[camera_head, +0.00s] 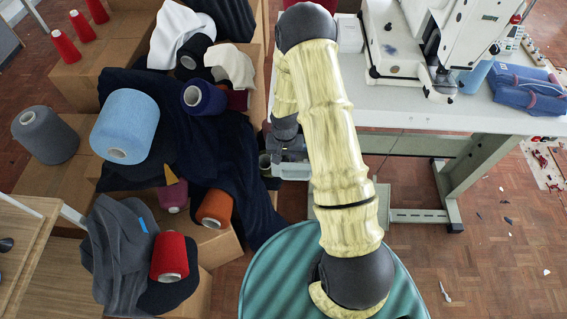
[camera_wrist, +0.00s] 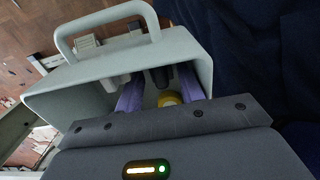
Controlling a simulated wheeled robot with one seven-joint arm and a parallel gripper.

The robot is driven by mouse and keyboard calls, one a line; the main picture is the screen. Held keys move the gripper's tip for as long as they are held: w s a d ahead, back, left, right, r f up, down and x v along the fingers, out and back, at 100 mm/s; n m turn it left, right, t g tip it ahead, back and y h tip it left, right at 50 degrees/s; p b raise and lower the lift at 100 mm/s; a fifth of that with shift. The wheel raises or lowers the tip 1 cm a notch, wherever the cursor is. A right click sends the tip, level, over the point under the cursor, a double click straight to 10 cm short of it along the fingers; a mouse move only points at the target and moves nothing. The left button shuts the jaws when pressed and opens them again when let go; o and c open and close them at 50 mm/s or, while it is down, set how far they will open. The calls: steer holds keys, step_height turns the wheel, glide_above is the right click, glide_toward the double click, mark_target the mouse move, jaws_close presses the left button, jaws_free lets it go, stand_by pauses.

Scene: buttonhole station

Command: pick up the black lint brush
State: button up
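My gripper (camera_wrist: 160,80) shows in the wrist view with its two purple fingers apart, reaching into a pale grey-green caddy (camera_wrist: 208,52) with a loop handle. A black upright thing (camera_wrist: 159,76), which may be the black lint brush, stands between the fingers toward the far wall. I see no clear contact between it and either finger. Its lower part is hidden. In the head view my arm covers much of the middle, and I cannot make out the brush there.
A yellow roll (camera_wrist: 169,98) and a whitish-grey thing (camera_wrist: 117,82) are also in the caddy. In the head view, yarn cones and dark cloth (camera_head: 235,160) crowd the boxes at left. A white table (camera_head: 440,108) with a sewing machine (camera_head: 475,35) stands at right.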

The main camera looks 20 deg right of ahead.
mark_target(284, 160)
steer(key=shift+s+f, duration=0.15)
steer(key=shift+f, duration=0.6)
steer(key=c, duration=0.7)
steer(key=shift+r, duration=0.1)
step_height(284, 160, up, 9)
steer(key=shift+f, duration=0.15)
steer(key=shift+r, duration=0.55)
steer(key=shift+o, duration=0.3)
